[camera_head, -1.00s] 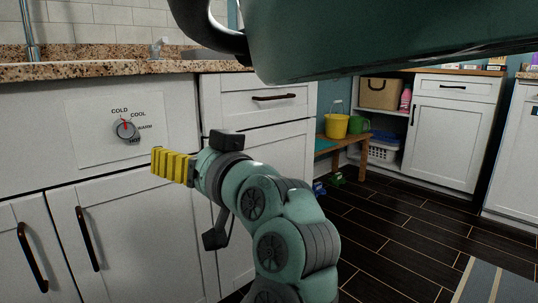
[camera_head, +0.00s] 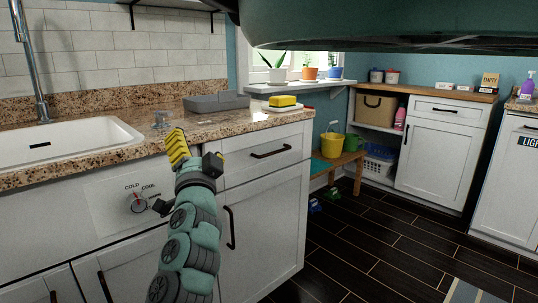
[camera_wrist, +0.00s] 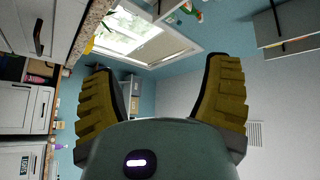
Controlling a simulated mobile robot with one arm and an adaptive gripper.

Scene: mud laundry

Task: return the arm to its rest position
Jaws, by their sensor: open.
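My gripper (camera_head: 177,148) has yellow ribbed fingers at the end of my green arm. In the head view it is raised in front of the granite counter's front edge, above and right of the temperature dial. In the wrist view my gripper (camera_wrist: 162,100) shows its two yellow fingers spread wide apart with nothing between them. That view looks past the fingers toward the window and the pale wall.
The granite counter (camera_head: 75,148) holds a white sink (camera_head: 60,143), a grey caddy (camera_head: 216,102) and a yellow sponge (camera_head: 283,100). The dial (camera_head: 138,203) is on the cabinet front. A bench (camera_head: 340,160) holds a yellow bucket (camera_head: 332,145). The dark floor at right is mostly clear.

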